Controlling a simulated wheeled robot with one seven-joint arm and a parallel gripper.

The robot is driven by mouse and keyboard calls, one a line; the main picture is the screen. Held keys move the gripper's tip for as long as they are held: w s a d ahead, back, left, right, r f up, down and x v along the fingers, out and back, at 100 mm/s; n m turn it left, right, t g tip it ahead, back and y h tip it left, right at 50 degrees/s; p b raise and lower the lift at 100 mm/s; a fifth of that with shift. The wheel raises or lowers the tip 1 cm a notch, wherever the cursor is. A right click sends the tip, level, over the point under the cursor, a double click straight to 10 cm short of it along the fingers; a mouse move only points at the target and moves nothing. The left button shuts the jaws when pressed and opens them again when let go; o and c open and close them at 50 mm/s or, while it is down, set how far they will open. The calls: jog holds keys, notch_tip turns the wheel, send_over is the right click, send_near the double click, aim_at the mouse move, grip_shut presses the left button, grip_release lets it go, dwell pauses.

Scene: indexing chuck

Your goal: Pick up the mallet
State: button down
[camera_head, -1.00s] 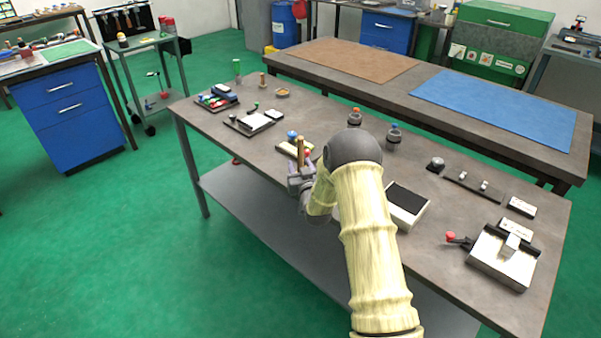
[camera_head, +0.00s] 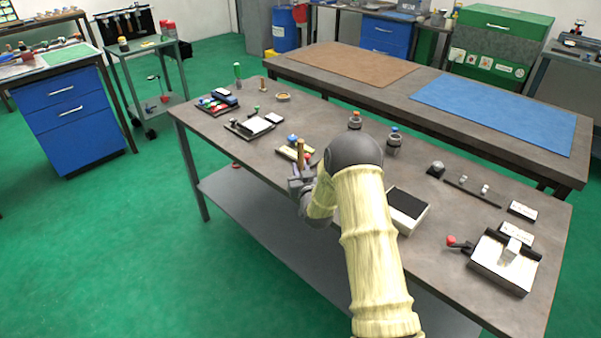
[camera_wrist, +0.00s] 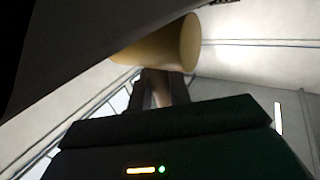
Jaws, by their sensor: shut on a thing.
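In the wrist view the mallet's thick tan cylindrical head (camera_wrist: 165,45) lies across the top, just beyond the fingertips. A brown shaft runs from it down between the two dark fingers of my gripper (camera_wrist: 159,90). My gripper is shut on that shaft. The lower part of the mallet is hidden by the gripper and wrist.
The grey workbench (camera_head: 270,155) holds small trays and parts on the left. Two ringed posts stand behind my arm. A dark-topped box (camera_head: 407,205) and a vise-like fixture (camera_head: 503,262) stand on the right. A second bench with brown and blue mats is behind.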

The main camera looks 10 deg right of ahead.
aim_at(301, 145)
notch_tip(301, 145, up, 10)
jog(key=shift+f, duration=0.1)
dwell(0.6)
